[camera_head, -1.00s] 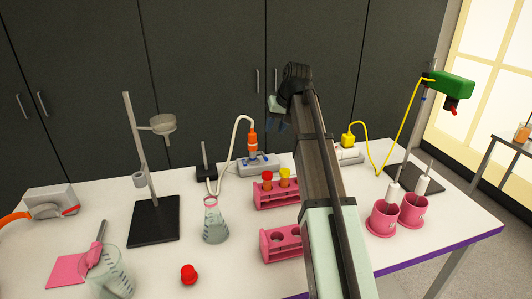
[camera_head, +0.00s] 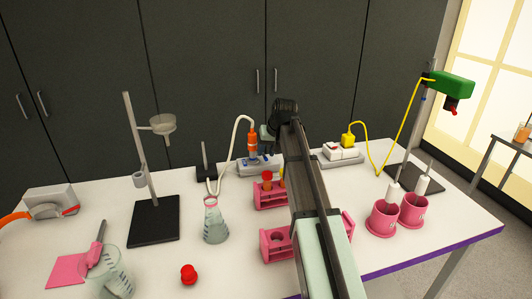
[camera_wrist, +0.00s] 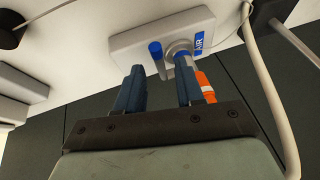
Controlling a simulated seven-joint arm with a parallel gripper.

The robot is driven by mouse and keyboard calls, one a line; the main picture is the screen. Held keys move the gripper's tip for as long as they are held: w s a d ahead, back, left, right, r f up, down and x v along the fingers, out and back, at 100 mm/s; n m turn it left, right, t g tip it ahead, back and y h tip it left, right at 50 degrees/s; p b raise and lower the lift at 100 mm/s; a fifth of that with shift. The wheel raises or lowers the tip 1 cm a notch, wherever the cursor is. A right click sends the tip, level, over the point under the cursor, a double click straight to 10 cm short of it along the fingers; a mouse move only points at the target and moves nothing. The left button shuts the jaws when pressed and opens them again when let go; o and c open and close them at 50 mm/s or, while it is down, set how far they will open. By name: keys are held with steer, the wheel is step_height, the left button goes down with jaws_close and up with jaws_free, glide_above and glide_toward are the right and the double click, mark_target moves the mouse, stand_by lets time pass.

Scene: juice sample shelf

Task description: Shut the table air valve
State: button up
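The air valve (camera_wrist: 135,40) is a pale grey box with a blue "AIR" label (camera_wrist: 199,43), a metal nozzle and a blue lever (camera_wrist: 157,58). In the head view the valve (camera_head: 245,170) sits at the back of the table, with an orange connector (camera_head: 252,143) and pale hose above it. My gripper (camera_wrist: 158,85) is open, with dark blue fingers apart and empty. In the wrist view the lever lies between and just beyond the fingertips; contact cannot be told. In the head view the gripper (camera_head: 267,143) is just above the valve, partly hidden by my arm.
A pink rack with capped tubes (camera_head: 267,190) stands in front of the valve. A flask (camera_head: 214,225) and a small stand (camera_head: 206,172) are to its left. A white socket block with a yellow plug (camera_head: 347,140) is to the right. Another valve box (camera_head: 50,198) with a red lever is far left.

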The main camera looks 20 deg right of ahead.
steer(key=shift+w+a+f, duration=0.15)
steer(key=shift+w+f, duration=0.1)
steer(key=shift+f, duration=0.35)
jaws_close()
stand_by(1.2)
